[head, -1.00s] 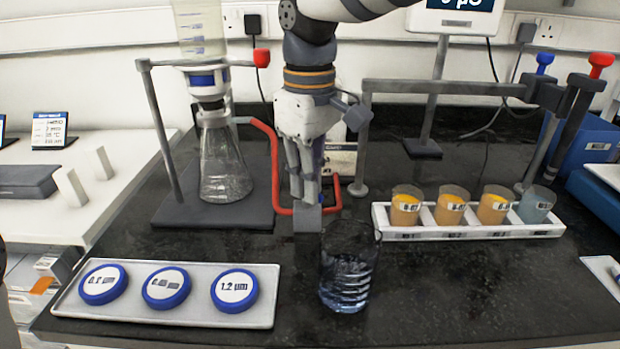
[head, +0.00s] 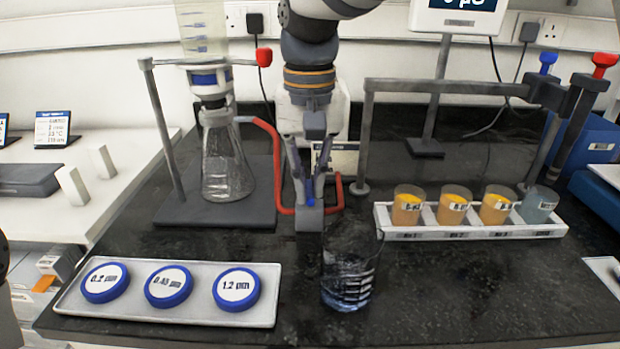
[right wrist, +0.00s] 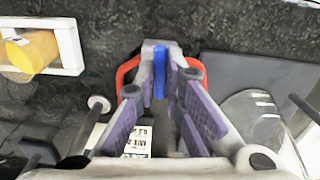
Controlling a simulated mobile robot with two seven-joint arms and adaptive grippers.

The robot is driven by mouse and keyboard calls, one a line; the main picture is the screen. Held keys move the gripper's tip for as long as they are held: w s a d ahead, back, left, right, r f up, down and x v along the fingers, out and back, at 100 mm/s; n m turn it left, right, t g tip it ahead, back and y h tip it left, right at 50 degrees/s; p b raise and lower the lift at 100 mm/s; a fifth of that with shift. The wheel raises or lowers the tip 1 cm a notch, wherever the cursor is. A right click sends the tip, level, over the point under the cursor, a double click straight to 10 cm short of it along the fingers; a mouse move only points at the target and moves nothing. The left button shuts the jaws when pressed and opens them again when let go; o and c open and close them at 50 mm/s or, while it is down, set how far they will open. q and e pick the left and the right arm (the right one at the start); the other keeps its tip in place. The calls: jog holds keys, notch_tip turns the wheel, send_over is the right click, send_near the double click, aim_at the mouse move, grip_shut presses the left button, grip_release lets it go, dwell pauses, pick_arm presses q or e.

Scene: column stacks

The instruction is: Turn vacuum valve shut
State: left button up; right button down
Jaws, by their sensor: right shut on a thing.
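The vacuum valve (head: 309,219) is a small grey block in the red tubing (head: 273,150), right of the filter flask. Its blue handle (head: 310,201) stands on top; it also shows in the right wrist view (right wrist: 159,80). My right gripper (head: 309,197) points down from above, its fingertips closed on both sides of the blue handle. In the wrist view the handle lies crosswise to the red tubing (right wrist: 127,75), which leaves the valve on both sides. My left gripper is not in view.
A clear beaker (head: 347,285) stands just in front of the valve. The filter flask (head: 226,165) is at left, a white rack of sample cups (head: 470,232) at right. A tray with labelled discs (head: 190,312) lies front left.

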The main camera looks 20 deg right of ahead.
aim_at(309, 190)
jog(key=shift+m, duration=0.6)
jog(key=c, duration=1.7)
grip_release()
notch_tip(309, 190, up, 12)
